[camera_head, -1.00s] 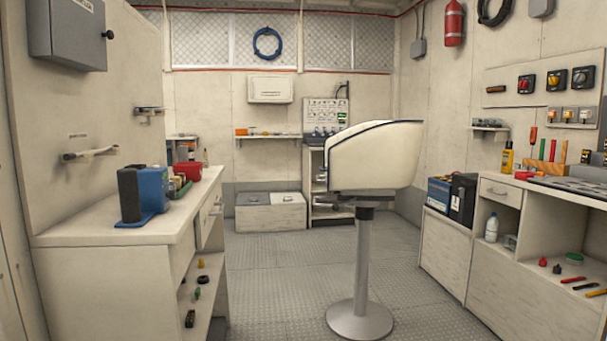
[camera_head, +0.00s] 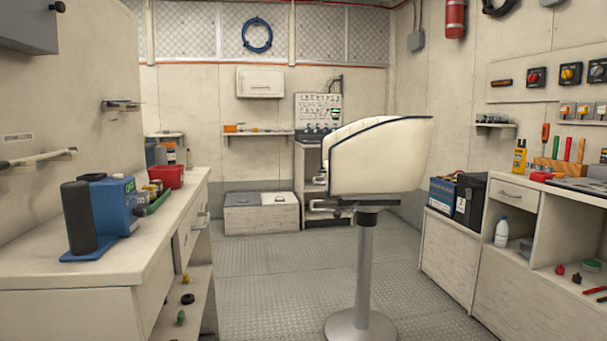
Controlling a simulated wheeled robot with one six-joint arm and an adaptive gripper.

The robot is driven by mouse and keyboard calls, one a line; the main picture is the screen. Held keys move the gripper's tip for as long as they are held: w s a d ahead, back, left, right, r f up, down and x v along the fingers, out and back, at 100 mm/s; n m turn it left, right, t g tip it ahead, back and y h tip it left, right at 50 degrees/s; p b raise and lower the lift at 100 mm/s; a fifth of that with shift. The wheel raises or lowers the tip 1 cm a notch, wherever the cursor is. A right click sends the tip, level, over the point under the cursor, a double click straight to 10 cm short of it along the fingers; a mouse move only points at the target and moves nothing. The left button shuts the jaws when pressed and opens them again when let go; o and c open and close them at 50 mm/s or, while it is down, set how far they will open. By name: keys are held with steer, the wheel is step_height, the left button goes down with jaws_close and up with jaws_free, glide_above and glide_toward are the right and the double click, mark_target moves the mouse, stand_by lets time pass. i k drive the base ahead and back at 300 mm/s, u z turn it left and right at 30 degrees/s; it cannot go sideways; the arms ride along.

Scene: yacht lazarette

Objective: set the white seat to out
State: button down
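The white seat (camera_head: 378,158) has dark blue piping and stands in the middle of the room. It is mounted on a grey metal pedestal (camera_head: 365,265) with a round base on the floor. Its rounded shell shows with the bulkier end to the right. A dark slide or bracket (camera_head: 352,200) sits between the shell and the post. My gripper is not in view.
A bench (camera_head: 130,235) with a blue device (camera_head: 115,208) and a red bin (camera_head: 166,176) stands at the left. Cabinets (camera_head: 450,245) with batteries and tools line the right. Grey plate floor (camera_head: 270,280) is clear left of the pedestal.

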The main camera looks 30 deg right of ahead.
mark_target(382, 157)
steer(key=z, duration=0.4)
steer(key=i, duration=1)
steer(key=z, duration=0.65)
steer(key=k, duration=0.55)
steer(key=z, duration=0.9)
steer(key=i, duration=1.4)
steer(key=u, duration=0.75)
